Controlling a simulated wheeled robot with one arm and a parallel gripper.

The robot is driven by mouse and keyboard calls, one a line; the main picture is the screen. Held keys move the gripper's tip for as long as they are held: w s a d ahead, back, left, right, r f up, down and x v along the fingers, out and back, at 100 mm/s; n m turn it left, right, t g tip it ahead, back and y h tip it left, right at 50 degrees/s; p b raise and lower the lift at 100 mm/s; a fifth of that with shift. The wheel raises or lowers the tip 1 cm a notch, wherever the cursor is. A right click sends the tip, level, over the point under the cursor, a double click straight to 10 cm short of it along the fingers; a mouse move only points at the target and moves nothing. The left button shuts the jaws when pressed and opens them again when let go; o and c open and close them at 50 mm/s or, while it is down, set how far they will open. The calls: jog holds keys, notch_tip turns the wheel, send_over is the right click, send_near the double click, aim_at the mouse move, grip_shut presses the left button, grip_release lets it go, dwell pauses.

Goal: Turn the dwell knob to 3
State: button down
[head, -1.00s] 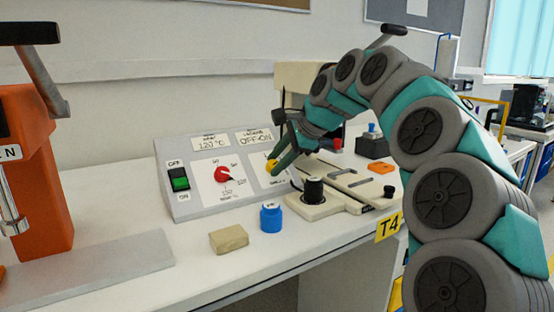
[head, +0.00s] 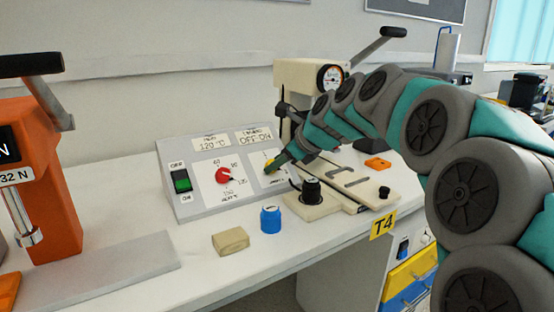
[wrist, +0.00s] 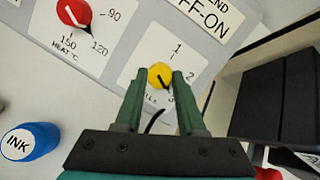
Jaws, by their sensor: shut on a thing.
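The yellow dwell knob (wrist: 158,73) is on the sloped front of a grey control box (head: 206,211). In the wrist view its dark pointer points down and to the right, toward a mark partly hidden by my right finger. The marks 1 and 2 are readable above and to the right of the knob. My gripper (wrist: 158,80) is shut on the knob, with one green finger on each side of it. In the head view the knob (head: 269,163) shows just beside my fingertips (head: 272,168), which partly hide it.
A red heat knob (head: 223,175) and a green switch (head: 181,181) share the box. A blue ink pot (head: 270,219), a tan block (head: 230,240) and a black-topped part (head: 311,190) stand in front. An orange press (head: 40,180) is at left.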

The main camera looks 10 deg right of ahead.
jog(key=shift+m, duration=0.4)
jog(key=c, duration=0.5)
grip_release()
jog(key=v, duration=0.8)
